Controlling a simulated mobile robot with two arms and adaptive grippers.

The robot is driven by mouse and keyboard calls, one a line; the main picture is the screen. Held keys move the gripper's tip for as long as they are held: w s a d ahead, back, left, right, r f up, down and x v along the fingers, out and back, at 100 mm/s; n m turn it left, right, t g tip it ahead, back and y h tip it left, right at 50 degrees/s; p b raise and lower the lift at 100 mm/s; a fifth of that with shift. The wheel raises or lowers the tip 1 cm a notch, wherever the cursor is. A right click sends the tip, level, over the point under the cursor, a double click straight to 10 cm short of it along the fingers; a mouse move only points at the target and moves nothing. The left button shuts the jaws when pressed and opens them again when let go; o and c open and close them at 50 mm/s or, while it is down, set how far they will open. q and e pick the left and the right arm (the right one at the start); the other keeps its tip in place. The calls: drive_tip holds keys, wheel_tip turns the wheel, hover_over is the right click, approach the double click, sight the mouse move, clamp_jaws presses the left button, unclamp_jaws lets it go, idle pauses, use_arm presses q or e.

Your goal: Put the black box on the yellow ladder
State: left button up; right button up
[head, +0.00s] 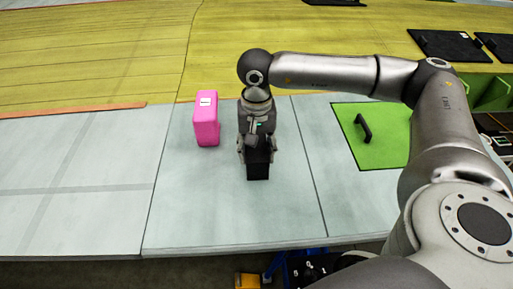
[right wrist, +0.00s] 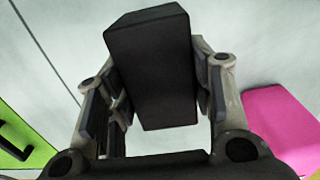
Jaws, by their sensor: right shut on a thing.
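The black box (head: 257,172) is between the fingers of my right gripper (head: 257,154), over the pale table panel in the middle of the head view. In the right wrist view the black box (right wrist: 152,70) fills the gap between the finger pads of my right gripper (right wrist: 158,95), which is shut on it. I cannot tell whether the box touches the table or is just above it. No whole yellow ladder shows; a small yellow piece (head: 247,281) is cut off at the bottom edge, below the table front. My left gripper is not in view.
A pink box (head: 207,122) stands upright just left of my right gripper. A green panel with a black handle (head: 363,128) lies to the right. Black flat pieces (head: 445,46) lie at the back right. The pale table (head: 75,180) is clear on the left.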

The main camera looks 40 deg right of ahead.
drive_tip(key=o, duration=1.1)
drive_tip(key=shift+f, duration=0.1)
drive_tip(key=shift+o, duration=0.2)
